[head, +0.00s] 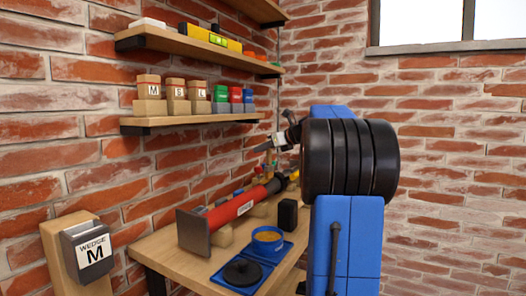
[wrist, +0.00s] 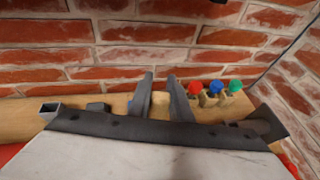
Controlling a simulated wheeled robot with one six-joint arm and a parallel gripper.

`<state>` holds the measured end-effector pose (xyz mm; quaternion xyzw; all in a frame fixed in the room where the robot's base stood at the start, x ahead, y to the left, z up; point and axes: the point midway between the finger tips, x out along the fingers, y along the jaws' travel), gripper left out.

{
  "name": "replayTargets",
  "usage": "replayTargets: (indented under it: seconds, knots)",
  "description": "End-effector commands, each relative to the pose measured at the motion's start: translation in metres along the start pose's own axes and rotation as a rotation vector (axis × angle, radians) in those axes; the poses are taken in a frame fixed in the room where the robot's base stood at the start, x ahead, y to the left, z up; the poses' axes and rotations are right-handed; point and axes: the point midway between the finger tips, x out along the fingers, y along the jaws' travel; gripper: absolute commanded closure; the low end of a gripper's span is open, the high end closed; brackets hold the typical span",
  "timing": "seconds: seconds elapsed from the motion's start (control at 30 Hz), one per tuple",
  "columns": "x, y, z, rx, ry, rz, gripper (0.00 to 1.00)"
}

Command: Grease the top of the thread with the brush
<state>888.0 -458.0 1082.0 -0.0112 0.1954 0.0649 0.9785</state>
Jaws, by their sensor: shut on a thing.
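My gripper (head: 268,148) is above the far end of the bench. In the wrist view its two fingers (wrist: 161,98) are close together with a small tan piece between them, which looks like the brush's wooden handle (wrist: 161,104). The bristles are not clear in either view. A red cylinder (head: 240,205) with a grey square end plate lies along the bench. Its far end has a dark part (head: 275,186), perhaps the thread, partly hidden by my arm. An open blue tin (head: 268,237) with tan grease stands at the front beside a black lid (head: 242,271).
The wooden bench (head: 165,246) runs along a brick wall. A black block (head: 287,214) stands beside the cylinder. Red, blue and green knobs (wrist: 216,87) stand at the back. Shelves (head: 190,119) with labelled blocks hang above.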

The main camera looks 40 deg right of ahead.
Motion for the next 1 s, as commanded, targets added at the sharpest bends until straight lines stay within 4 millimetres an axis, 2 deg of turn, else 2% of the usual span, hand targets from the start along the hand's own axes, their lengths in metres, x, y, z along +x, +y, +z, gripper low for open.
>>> replayTargets:
  seconds: [0.6,1.0]
  knots:
    - [-0.019,0.000,0.046,-0.002,-0.001,0.000,1.00]
    - [-0.021,0.000,0.051,-0.001,0.000,0.000,1.00]
